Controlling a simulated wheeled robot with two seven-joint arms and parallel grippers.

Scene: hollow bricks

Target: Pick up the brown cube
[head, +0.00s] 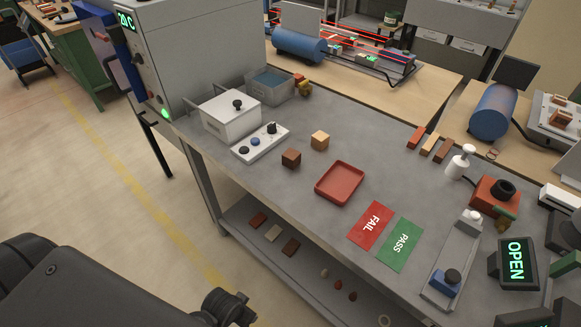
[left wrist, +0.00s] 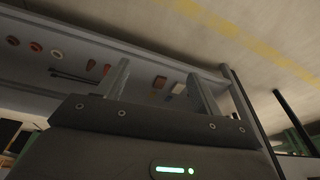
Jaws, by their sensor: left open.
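The dark brown cube (head: 291,158) sits on the grey workbench (head: 245,185), left of the red tray. A lighter, tan wooden cube (head: 320,140) stands just behind it to the right, apart from it. My left gripper (left wrist: 158,70) shows in the left wrist view with its two fingers spread wide and nothing between them. It points toward the bench's lower shelf and floor, and the brown cube cannot be made out there. In the head view part of my left arm is at the lower left, well away from the cube. My right gripper is not in view.
A red tray (head: 339,181) lies right of the cubes, with red FAIL (head: 371,225) and green PASS (head: 400,244) cards in front. A button panel (head: 260,142) and a white lidded box (head: 231,115) stand left. The lower shelf (head: 262,255) holds several small pieces.

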